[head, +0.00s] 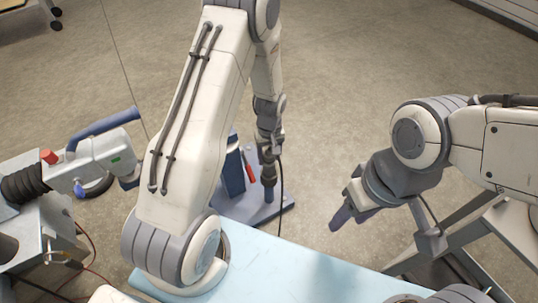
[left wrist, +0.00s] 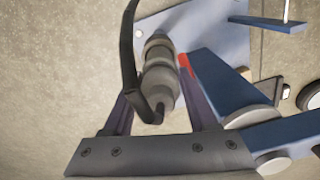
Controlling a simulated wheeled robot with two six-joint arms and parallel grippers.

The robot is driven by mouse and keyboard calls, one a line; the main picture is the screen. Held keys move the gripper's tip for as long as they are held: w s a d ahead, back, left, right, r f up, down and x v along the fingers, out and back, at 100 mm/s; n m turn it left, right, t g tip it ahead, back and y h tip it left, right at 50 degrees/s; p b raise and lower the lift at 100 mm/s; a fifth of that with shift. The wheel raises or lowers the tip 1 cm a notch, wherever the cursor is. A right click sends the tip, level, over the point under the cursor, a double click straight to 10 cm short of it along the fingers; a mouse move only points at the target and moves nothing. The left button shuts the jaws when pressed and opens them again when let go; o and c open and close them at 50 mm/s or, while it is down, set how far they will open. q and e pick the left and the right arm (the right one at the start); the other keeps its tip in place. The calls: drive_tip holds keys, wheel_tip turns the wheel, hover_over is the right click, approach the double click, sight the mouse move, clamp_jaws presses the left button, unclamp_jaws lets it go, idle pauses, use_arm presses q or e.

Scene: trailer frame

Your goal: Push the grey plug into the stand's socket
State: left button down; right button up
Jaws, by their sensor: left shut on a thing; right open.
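The grey plug (left wrist: 160,78), a ribbed cylinder with a black cable, sits between the dark fingers of my left gripper (left wrist: 158,98) in the left wrist view. In the head view my left gripper (head: 268,148) is shut on it and points down over the stand. The stand has a pale blue-grey base plate (head: 262,212), a blue upright (head: 233,172) and a red lever (head: 249,174). The plug's far end is over the plate; the socket is hidden behind it, so I cannot tell how deep it sits. My right gripper (head: 347,211) is open and empty, to the right of the stand.
A pale blue tabletop (head: 290,268) lies in front. A grey machine with a blue handle (head: 103,128) and a red knob stands at the left. The black cable (head: 282,190) hangs beside the stand.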

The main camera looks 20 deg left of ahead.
use_arm(q)
drive_tip(key=shift+f+b, duration=1.05)
drive_tip(key=shift+f, duration=1.05)
drive_tip(key=shift+c, duration=0.6)
unclamp_jaws()
drive_tip(key=shift+r, duration=0.1)
wheel_tip(320, 180, up, 10)
drive_tip(key=p, duration=0.5)
drive_tip(key=shift+d+r, duration=0.1)
drive_tip(key=shift+r, duration=0.15)
